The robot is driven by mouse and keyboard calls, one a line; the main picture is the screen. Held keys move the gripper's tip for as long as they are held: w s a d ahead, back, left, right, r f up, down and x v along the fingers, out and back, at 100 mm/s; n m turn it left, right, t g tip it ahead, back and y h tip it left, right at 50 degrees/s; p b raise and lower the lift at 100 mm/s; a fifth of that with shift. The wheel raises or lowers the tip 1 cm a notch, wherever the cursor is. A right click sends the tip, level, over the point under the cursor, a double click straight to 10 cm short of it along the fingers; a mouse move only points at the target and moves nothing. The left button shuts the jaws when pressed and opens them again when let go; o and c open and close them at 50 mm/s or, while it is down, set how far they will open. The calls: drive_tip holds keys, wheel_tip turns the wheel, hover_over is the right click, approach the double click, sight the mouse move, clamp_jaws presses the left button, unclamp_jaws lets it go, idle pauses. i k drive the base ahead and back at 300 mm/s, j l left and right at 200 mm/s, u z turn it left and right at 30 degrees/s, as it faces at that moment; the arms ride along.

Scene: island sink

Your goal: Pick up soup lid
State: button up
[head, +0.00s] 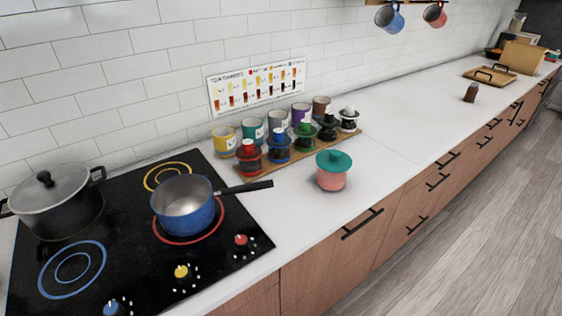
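A small pink pot (331,181) stands upright on the white counter, right of the stove. A large dark pot (69,214) at the far left is covered by a grey lid (52,190) with a black knob. No label shows which of the two is the soup lid. My gripper is not in view.
A blue saucepan (187,211) stands on the black stove (128,250), its dark handle reaching toward the pink pot. Behind the pot, a wooden board (260,172) holds several jars and cups. The counter (415,125) to the right is mostly clear.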

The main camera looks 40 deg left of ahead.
sight(335, 160)
drive_tip(key=u, duration=1.2)
drive_tip(key=i+l+u, duration=0.15)
drive_tip(key=i+l, duration=0.9)
drive_tip(key=l, duration=0.15)
